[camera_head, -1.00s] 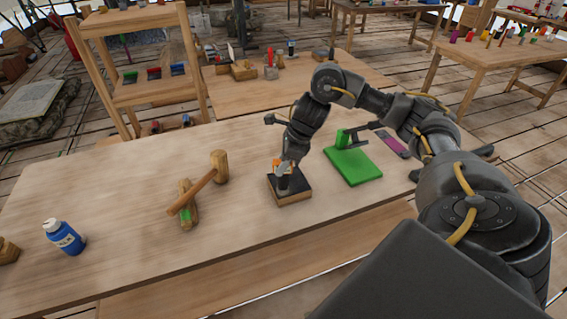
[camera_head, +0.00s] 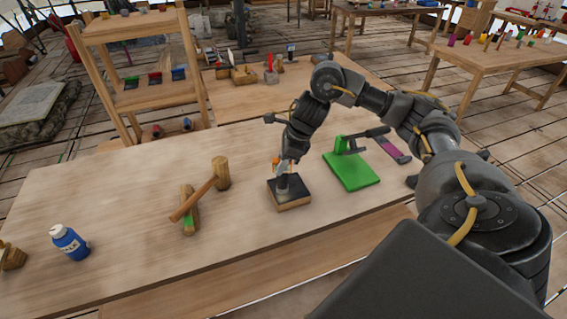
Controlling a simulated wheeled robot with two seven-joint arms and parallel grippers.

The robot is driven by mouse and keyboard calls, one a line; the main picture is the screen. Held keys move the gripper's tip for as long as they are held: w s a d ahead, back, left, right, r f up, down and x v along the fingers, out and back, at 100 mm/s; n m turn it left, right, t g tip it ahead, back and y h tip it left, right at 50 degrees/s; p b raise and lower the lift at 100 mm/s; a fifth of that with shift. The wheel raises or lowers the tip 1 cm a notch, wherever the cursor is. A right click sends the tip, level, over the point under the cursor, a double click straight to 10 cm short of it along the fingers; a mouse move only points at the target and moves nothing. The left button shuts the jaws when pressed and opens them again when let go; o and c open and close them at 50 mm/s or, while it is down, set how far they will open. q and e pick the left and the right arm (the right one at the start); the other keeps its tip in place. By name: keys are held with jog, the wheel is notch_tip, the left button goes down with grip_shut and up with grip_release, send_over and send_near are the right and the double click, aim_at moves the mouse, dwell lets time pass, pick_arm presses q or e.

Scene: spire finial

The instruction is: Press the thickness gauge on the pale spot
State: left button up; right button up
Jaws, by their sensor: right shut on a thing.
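My right gripper (camera_head: 281,168) comes down from above over a block with a black top and a wooden side (camera_head: 293,203). It is shut on a small grey and orange thing, which I take to be the thickness gauge (camera_head: 290,185). The gauge stands roughly upright at the block's top; I cannot tell whether its foot touches the surface. The pale spot does not show clearly, and the gripper and gauge cover part of the block's top. My left gripper is out of view.
A green plate with an upright (camera_head: 352,172) is close on the right. A wooden shelf (camera_head: 150,95) stands behind.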

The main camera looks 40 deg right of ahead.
jog(key=shift+f, duration=0.1)
jog(key=shift+f+b, duration=2.05)
jog(key=shift+f, duration=0.2)
jog(key=o, duration=1.1)
jog(key=shift+o, duration=0.2)
jog(key=shift+r, duration=0.1)
jog(key=p+v, duration=0.2)
jog(key=v, duration=0.8)
jog(key=shift+r, duration=0.35)
jog(key=shift+f, duration=0.1)
